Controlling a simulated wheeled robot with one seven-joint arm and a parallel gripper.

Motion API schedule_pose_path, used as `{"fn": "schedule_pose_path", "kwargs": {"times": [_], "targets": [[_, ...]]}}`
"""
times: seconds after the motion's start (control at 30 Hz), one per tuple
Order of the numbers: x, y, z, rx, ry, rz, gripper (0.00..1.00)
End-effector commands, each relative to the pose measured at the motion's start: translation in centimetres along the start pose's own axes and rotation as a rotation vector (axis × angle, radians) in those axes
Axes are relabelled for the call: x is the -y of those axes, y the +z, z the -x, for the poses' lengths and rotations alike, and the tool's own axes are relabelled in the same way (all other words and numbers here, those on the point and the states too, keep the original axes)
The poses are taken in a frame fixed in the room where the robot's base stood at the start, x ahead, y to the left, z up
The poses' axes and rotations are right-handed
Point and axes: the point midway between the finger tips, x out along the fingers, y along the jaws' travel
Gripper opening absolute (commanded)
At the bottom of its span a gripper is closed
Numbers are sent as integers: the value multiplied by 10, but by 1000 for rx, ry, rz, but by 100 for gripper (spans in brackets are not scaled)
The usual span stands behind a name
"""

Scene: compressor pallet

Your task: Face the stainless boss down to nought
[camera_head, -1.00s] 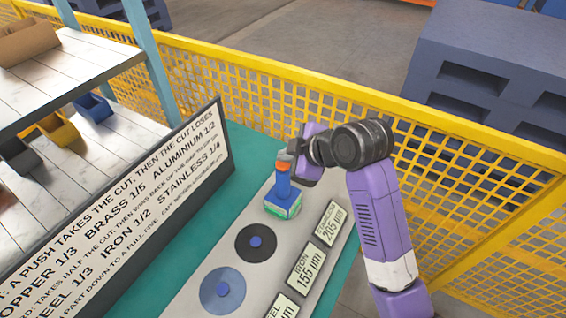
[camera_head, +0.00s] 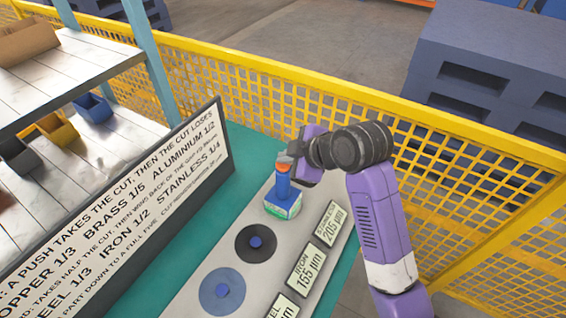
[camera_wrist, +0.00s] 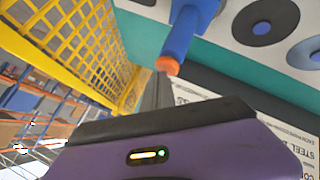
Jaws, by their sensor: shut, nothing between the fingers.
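A blue hand tool (camera_head: 283,187) with an orange tip stands upright on the grey strip, beside the stainless plate (camera_head: 332,222), which reads 205 µm. Its wide base has a green and pale lower edge. I cannot make out the stainless boss; the tool's base covers that spot. My gripper (camera_head: 285,159) is shut and empty at the tool's orange top. In the wrist view, my dark fingertips (camera_wrist: 162,72) are right by the orange tip (camera_wrist: 168,66); I cannot tell whether they touch it.
The iron plate (camera_head: 308,267) reads 155 µm. A sign board (camera_head: 120,200) stands left of the strip. A yellow mesh fence (camera_head: 330,100) runs close behind the arm. Shelves with bins (camera_head: 95,107) stand left.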

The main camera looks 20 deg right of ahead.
Motion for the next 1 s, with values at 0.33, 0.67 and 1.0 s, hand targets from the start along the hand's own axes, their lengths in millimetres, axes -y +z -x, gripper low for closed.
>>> {"fn": "schedule_pose_path", "kwargs": {"times": [0.33,0.67,1.0], "targets": [[2,2,-3,1,-1,0,0],[5,4,-6,1,-1,-1,0],[4,4,-5,1,-2,-1,0]]}}
